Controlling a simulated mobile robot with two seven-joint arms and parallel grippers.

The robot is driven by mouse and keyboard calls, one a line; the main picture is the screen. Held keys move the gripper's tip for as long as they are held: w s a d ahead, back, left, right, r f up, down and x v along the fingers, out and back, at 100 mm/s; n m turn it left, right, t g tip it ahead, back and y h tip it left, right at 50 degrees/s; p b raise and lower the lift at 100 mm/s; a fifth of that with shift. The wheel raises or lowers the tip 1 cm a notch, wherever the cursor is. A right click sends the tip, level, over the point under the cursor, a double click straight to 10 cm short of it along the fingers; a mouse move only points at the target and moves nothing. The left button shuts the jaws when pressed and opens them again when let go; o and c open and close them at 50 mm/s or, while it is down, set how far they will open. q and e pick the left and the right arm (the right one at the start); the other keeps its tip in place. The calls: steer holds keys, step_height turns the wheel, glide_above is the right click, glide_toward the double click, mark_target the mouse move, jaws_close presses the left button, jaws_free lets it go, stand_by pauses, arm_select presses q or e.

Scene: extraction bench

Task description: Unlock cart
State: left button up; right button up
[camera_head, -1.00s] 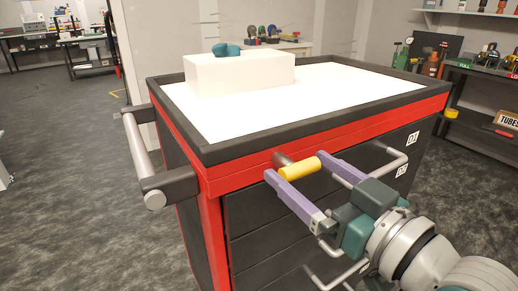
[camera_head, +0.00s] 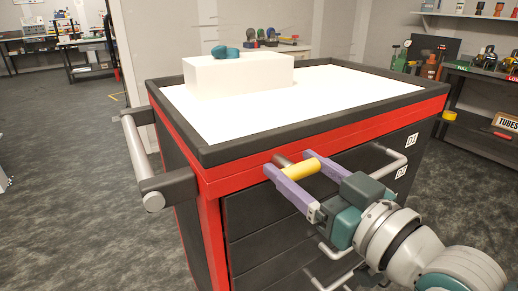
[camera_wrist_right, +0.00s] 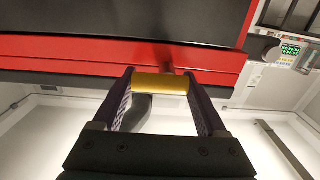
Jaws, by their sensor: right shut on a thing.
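The cart (camera_head: 215,178) is black and red with a white top and stands in the middle of the head view. A yellow cylindrical grip (camera_head: 299,169) on a short dark metal stem (camera_head: 284,160) sticks out from its red upper band. My right gripper (camera_head: 296,168) has its purple fingers at the two ends of the yellow grip and is shut on it. My left gripper is not in view.
A white box (camera_head: 240,76) with a teal object (camera_head: 226,52) on it sits on the cart top. A grey push handle (camera_head: 137,150) juts from the cart's left side. Drawer handles are close to my right wrist. Open carpet (camera_head: 70,180) lies to the left.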

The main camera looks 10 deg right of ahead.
steer(key=c, duration=0.3)
